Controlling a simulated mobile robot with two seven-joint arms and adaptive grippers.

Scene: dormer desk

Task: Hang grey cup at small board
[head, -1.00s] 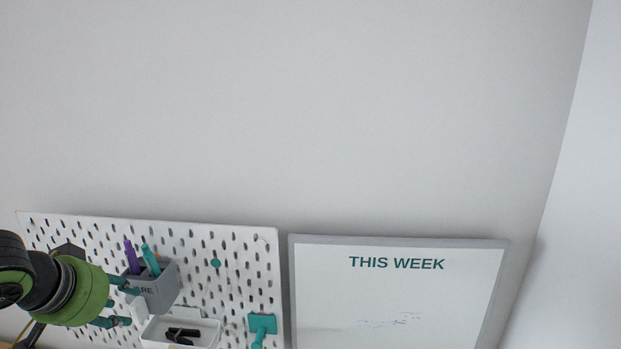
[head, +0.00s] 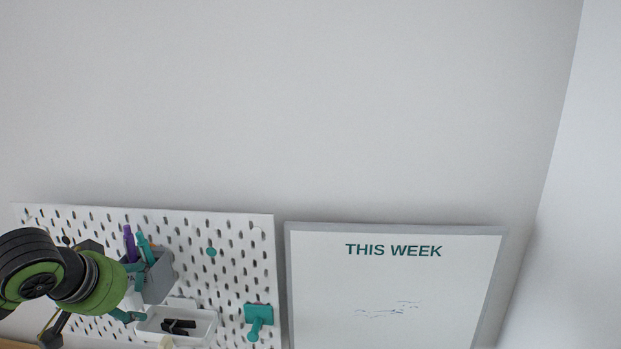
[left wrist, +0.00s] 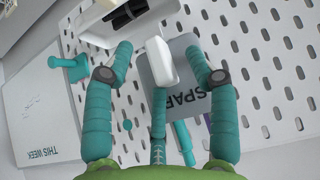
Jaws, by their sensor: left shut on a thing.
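The grey cup (head: 160,279) is at the left part of the white pegboard (head: 225,290), with a purple and a teal pen standing in it. In the left wrist view the cup (left wrist: 158,96) shows upside down, with part of dark lettering. My left gripper (head: 133,292) is shut, its teal fingers at the front of the cup. In the left wrist view the gripper (left wrist: 160,62) has one finger on each side; exact contact is unclear. A white part between the fingers hides some of the cup. Whether the cup's back sits on a peg is hidden. My right gripper is out of view.
A white tray (head: 204,325) with black items hangs just below and right of the cup. A teal holder (head: 258,314) is on the board's right. A whiteboard (head: 395,285) reading THIS WEEK stands to the right. The wall above is bare.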

